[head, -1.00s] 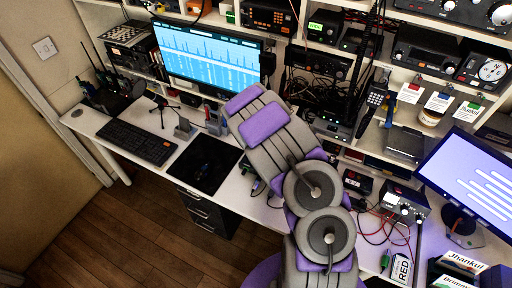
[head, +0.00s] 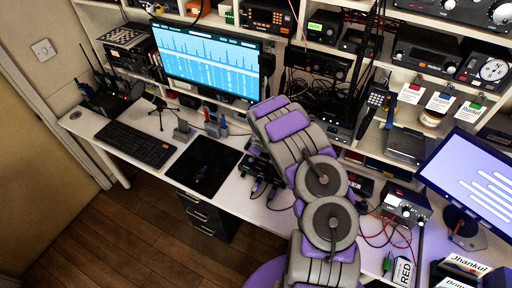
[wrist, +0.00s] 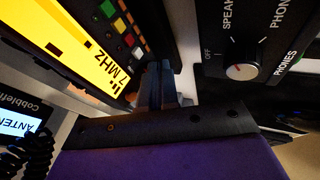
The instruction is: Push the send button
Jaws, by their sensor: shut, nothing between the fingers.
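In the wrist view a radio with a lit yellow screen reading "7 MHz" (wrist: 75,42) fills the upper left. Small coloured buttons (wrist: 125,30), red, green and dark, run along its panel. None of them reads clearly as a send button. My gripper (wrist: 160,85) is shut and empty, pointing away beside that panel's lower right end. I cannot tell whether its tips touch anything. In the head view my grey and purple arm hides the gripper and what lies behind it.
A black panel with a knob (wrist: 241,71) marked OFF, SPEAKER and PHONES is close on the right of the wrist view. A coiled cord (wrist: 38,148) hangs at lower left. In the head view a blue monitor (head: 208,58), keyboard (head: 136,144) and shelved radios surround my arm.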

